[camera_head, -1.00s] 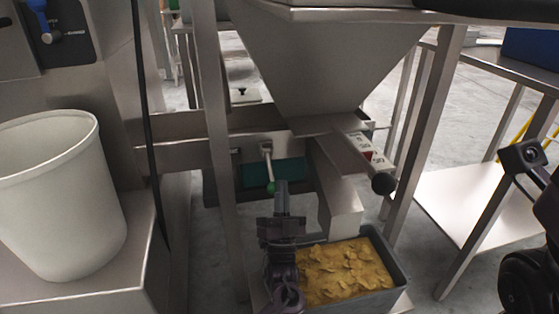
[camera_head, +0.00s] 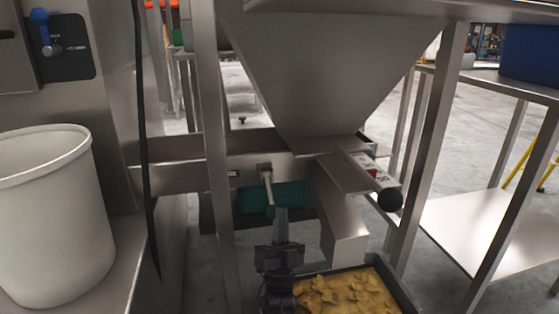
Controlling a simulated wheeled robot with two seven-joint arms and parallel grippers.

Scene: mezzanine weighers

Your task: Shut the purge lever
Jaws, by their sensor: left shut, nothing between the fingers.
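My left gripper (camera_head: 281,212) comes up from below. My right gripper is out of view.
A steel hopper (camera_head: 320,70) is above the rail. A second handle with a black knob (camera_head: 390,200) sticks out to the right. A chute (camera_head: 343,225) drops towards a grey bin (camera_head: 402,290) of yellow chips. A white bucket (camera_head: 50,220) stands left, beside a steel post (camera_head: 212,130).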

